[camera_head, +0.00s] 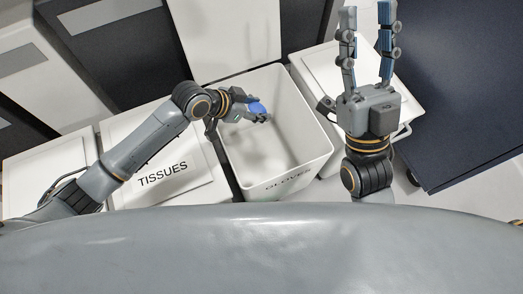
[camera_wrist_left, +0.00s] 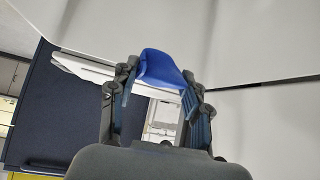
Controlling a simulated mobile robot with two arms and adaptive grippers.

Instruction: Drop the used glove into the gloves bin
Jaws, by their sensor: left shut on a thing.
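The used glove is blue; it shows as a small blue piece (camera_head: 256,107) in the head view and as a larger blue shape (camera_wrist_left: 160,68) in the left wrist view. My left gripper (camera_head: 262,117) is shut on the glove, which sits between its fingertips. In the head view, the left gripper and glove appear over the open gloves bin (camera_head: 316,150), a white box labelled GLOVES on its front. I cannot tell their exact height against the rim. The bin's inside looks empty where visible. My right gripper (camera_head: 369,25) is open and empty, to the right of the bin, fingers pointing up the picture.
A closed white bin labelled TISSUES (camera_head: 180,187) stands left of the gloves bin. Another white lidded bin (camera_head: 318,68) stands to its right, partly behind my right arm. A raised white lid (camera_head: 230,40) stands behind the gloves bin. A dark blue panel (camera_head: 460,90) fills the right.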

